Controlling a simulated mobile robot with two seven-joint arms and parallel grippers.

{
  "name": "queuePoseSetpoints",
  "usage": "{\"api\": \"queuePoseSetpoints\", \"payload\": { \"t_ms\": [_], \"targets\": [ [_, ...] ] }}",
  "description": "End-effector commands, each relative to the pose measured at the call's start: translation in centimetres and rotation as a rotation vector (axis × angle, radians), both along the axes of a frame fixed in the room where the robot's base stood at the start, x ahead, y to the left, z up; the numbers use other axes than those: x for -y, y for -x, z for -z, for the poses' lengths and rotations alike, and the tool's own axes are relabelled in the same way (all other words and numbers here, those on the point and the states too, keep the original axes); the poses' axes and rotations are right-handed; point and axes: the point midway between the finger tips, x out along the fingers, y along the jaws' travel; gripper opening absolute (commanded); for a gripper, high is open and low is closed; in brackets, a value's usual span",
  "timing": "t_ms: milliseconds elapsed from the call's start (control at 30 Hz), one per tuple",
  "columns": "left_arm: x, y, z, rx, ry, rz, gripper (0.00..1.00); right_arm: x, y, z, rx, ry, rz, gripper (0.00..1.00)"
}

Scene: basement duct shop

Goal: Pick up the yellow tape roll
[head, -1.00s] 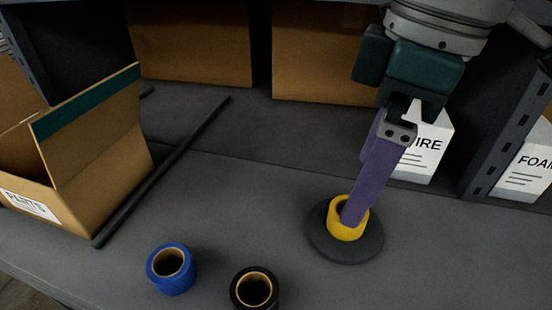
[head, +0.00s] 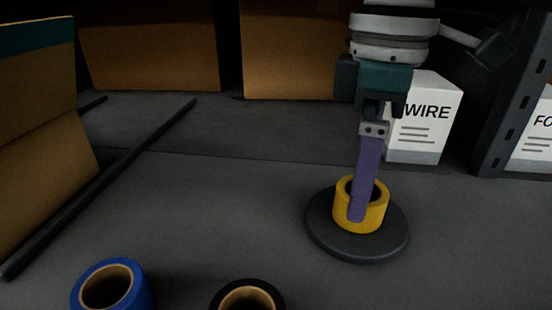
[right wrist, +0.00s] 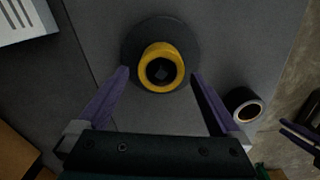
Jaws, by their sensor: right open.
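The yellow tape roll (head: 374,210) stands on its end on a round dark disc (head: 333,240) on the grey bench. My right gripper (head: 358,212) points down at it with purple fingers. In the head view one finger crosses the front of the roll and hides part of it; the other finger is hidden. In the right wrist view the fingers are spread, with the tips on either side of the roll (right wrist: 149,77) and a gap on each side. A dark purple shape at that view's right edge looks like my left gripper (right wrist: 299,133), too dim to read.
A blue roll (head: 140,292) and a black roll (head: 266,291) stand at the front. A dark bar (head: 120,170) lies on the left beside a cardboard box (head: 35,140). A white WIRE box (head: 425,135) stands behind the gripper. A shelf post (head: 515,100) is at the right.

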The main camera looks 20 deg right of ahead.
Motion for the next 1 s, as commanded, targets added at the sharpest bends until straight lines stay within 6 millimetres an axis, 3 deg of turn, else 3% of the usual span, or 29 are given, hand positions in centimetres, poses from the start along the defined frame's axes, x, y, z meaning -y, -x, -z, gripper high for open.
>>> {"api": "queuePoseSetpoints", "payload": {
  "t_ms": [100,200,467,1000],
  "targets": [
    [0.1,0.0,0.4,-0.001,0.004,-0.003,0.50,-0.1,0.1,2.0,-0.002,0.001,0.001,1.00],
    [0.2,0.0,0.5,0.000,0.007,-0.005,0.50,-0.1,0.1,2.9,-0.001,0.001,0.000,1.00],
    [0.2,0.0,0.5,0.000,0.008,-0.005,0.50,-0.1,0.0,3.0,0.001,0.000,-0.001,0.99],
    [0.0,0.0,0.5,-0.001,-0.001,0.001,0.50,-0.1,0.0,2.9,0.001,0.000,-0.001,0.38]
  ]
}}
